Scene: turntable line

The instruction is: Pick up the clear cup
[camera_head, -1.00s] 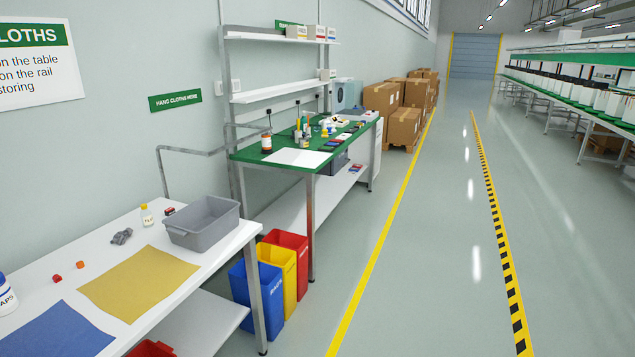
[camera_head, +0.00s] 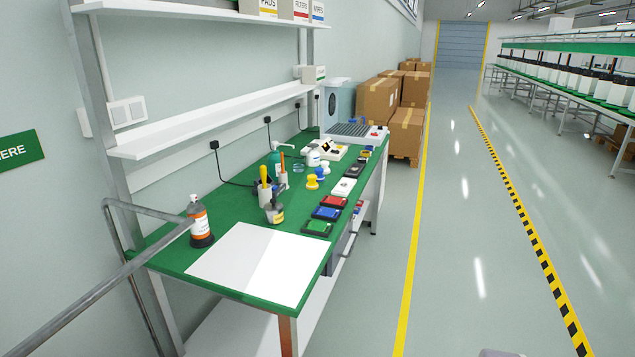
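The clear cup cannot be picked out for certain. A small, see-through, bluish round thing (camera_head: 299,168) stands on the green bench top (camera_head: 170,255), right of the teal bottle, and may be the cup. It is too small to tell. My gripper is not in view.
On the bench are a white sheet (camera_head: 258,262), an orange-labelled bottle (camera_head: 200,222), a tool holder (camera_head: 265,195), coloured trays (camera_head: 327,213) and a grey-white machine (camera_head: 346,112). A metal rail (camera_head: 90,296) crosses the left front. Cartons (camera_head: 378,101) stand behind. The floor aisle at right is clear.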

